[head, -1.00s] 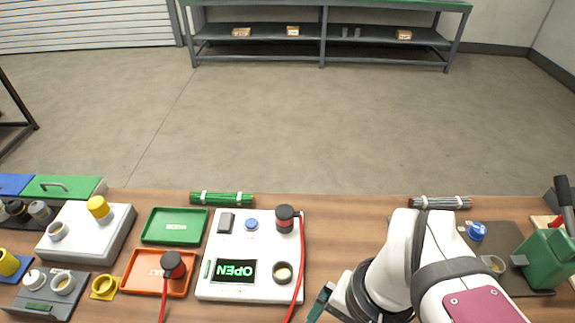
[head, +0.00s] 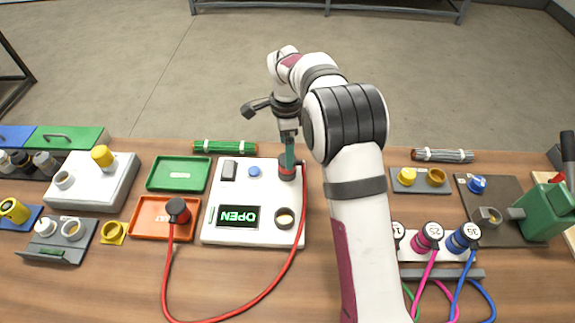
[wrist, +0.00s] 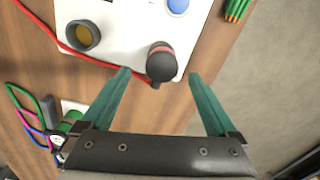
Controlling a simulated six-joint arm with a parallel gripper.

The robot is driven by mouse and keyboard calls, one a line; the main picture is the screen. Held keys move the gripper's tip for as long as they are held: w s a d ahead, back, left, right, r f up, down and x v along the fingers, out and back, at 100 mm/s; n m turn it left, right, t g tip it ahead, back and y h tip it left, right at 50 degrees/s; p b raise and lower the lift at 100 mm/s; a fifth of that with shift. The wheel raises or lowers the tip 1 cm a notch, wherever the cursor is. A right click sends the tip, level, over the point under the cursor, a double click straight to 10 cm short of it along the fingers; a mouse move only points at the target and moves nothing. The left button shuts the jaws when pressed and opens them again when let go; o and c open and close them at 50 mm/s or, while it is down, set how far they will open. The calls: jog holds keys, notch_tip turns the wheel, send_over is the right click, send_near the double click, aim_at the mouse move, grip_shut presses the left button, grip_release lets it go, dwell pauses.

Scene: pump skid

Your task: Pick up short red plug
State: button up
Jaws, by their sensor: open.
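A red plug with a black cap (head: 287,172) stands at the upper right of the white panel (head: 265,200), with a red hose attached. My gripper (head: 289,155) is above it, open and pointing down, and partly hides it. In the wrist view the same plug (wrist: 161,62) shows just beyond the gap between my two teal fingers (wrist: 158,75), roughly centred, with nothing held. A second red and black plug (head: 177,209) sits at the orange tray (head: 150,232), on the hose's other end. I cannot tell from their looks which is the short one.
The panel has an OPEN display (head: 238,216), a blue button (head: 254,171) and a round socket (head: 284,217). A green tray (head: 179,174) lies to its left. The red hose (head: 250,302) loops over the front. Numbered plugs (head: 428,236) with coloured cables stand at right.

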aim_at(281, 160)
notch_tip(281, 160, down, 6)
jog(key=shift+w+r, duration=0.1)
jog(key=shift+w, duration=0.05)
grip_shut()
dwell(0.4)
